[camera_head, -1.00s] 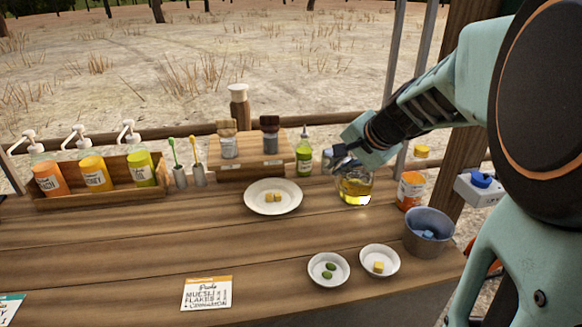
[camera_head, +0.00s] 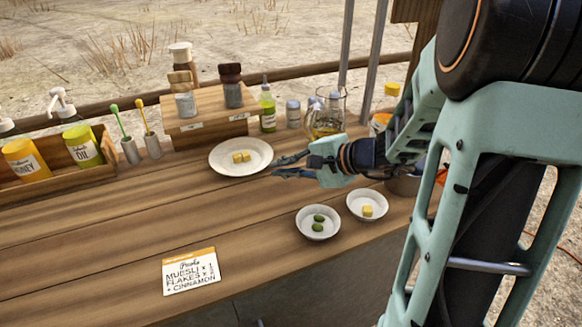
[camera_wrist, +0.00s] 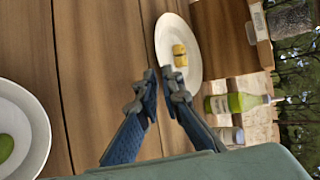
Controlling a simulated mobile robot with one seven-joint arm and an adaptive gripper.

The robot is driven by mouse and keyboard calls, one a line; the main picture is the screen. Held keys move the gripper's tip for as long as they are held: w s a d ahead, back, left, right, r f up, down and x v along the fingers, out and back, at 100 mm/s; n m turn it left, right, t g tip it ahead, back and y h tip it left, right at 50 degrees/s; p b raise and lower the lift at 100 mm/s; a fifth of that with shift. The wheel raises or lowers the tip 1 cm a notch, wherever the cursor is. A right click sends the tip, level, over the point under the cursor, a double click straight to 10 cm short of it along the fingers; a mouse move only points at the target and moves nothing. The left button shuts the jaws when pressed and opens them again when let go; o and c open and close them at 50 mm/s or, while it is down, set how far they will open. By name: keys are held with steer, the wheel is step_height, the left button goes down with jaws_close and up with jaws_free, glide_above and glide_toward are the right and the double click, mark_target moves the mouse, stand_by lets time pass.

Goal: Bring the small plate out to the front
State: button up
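I cannot tell whether a finger touches the rim.
Two small white bowls, one with green olives (camera_head: 318,224) and one with a yellow cube (camera_head: 367,205), stand at the front right. A glass jug (camera_head: 326,118) and green bottle (camera_head: 267,108) stand behind. A recipe card (camera_head: 190,271) lies in front; the counter left of the bowls is clear.

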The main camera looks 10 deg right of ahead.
mark_target(262, 180)
steer(key=x, duration=0.7)
steer(key=shift+w+b, duration=0.15)
steer(key=shift+b, duration=0.2)
jaws_close()
